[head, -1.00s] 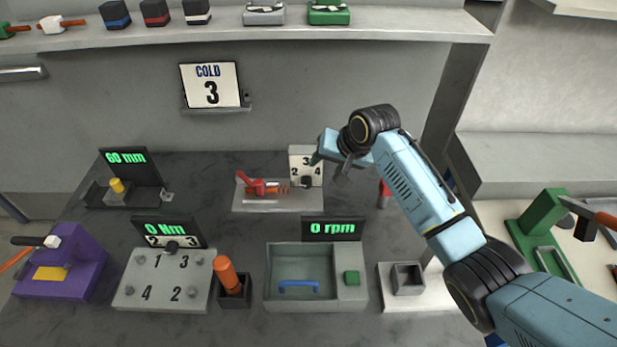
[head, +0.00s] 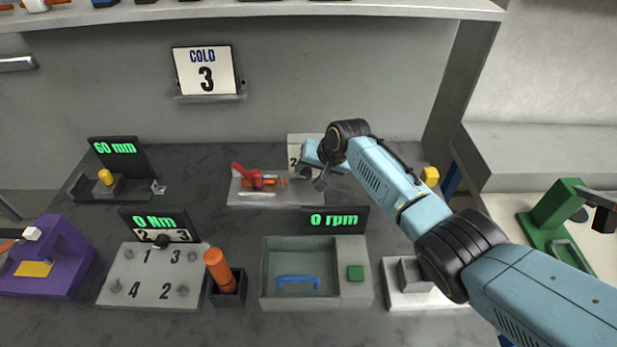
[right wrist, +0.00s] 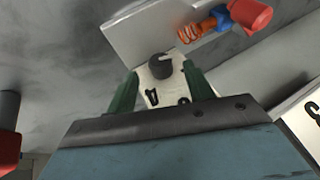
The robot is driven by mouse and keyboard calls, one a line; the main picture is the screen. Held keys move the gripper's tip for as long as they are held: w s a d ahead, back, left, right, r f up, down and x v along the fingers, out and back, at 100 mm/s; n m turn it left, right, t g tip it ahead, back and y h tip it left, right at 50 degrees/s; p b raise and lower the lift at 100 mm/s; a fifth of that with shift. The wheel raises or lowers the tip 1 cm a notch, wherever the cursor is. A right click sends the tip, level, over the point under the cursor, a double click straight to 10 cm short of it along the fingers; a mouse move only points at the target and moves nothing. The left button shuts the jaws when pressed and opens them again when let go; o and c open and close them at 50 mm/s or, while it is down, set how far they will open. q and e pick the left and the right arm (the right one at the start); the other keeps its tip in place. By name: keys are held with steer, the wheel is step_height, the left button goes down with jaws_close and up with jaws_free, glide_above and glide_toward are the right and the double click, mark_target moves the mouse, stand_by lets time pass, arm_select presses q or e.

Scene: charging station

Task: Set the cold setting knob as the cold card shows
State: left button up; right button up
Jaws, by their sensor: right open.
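The cold card (head: 206,72) on the back wall reads "COLD 3". The small white dial panel (head: 296,142) stands at the back of the bench, mostly hidden behind my right gripper in the head view. Its dark round knob shows in the right wrist view (right wrist: 160,66), with a pale pointer line. A 4 is readable on the plate (right wrist: 153,84) there; which number the pointer marks I cannot tell. My right gripper (right wrist: 162,88) is open, its green fingers on either side of the dial plate, with the knob ahead between them, apparently not gripped. My left gripper is out of view.
A red clamp with an orange coil (head: 258,180) sits just left of the dial. A shelf (head: 270,12) runs above.

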mark_target(308, 174)
steer(key=shift+b+x, duration=1.05)
steer(key=shift+x, duration=0.65)
steer(key=shift+c, duration=0.4)
steer(key=c, duration=0.9)
